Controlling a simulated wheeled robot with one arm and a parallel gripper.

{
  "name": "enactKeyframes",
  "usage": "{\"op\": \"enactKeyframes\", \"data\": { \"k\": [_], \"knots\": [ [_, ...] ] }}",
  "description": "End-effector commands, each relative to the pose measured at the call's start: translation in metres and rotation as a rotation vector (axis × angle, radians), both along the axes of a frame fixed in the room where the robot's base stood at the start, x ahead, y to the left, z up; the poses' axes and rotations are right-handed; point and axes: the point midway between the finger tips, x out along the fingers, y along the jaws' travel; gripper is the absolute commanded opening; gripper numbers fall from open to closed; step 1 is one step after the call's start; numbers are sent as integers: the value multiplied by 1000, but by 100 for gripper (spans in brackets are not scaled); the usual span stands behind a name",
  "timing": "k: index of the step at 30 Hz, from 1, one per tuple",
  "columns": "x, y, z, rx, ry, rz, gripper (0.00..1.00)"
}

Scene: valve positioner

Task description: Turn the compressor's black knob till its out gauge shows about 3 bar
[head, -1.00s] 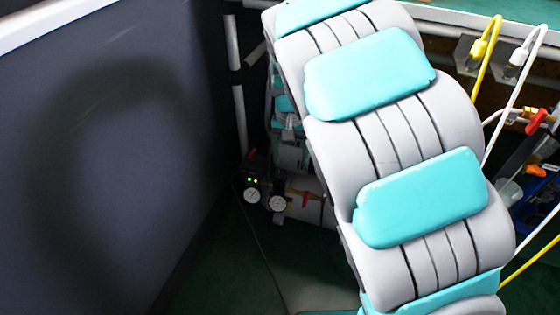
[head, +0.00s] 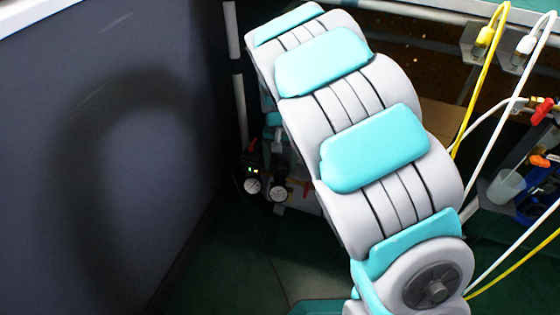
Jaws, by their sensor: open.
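The compressor (head: 300,193) stands low on the floor behind my arm, partly hidden by it. Two round white gauges show on its front, a left gauge (head: 252,186) and a right gauge (head: 279,194). Their needles are too small to read, and I cannot tell which one is the out gauge. I cannot make out the black knob. My gripper (head: 279,160) shows small and dark just above the right gauge, partly hidden by my arm. It is open; whether it touches the compressor cannot be told.
A dark panel (head: 120,160) stands close on the left. A white post (head: 238,90) rises behind the compressor. Yellow (head: 484,90) and white (head: 518,95) cables hang at the right, near a clear cup (head: 507,186). The dark green floor (head: 235,270) in front is mostly clear.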

Motion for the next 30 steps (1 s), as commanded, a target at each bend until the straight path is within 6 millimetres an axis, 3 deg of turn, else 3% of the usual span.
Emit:
{"op": "enactKeyframes", "data": {
  "k": [6, 26, 30],
  "knots": [
    [0, 0, 0, 1, -2, 0, 75],
    [1, 0, 1, -1, -3, 0, 1],
    [1, 0, 1, -1, -3, 0, 0]
  ]
}}
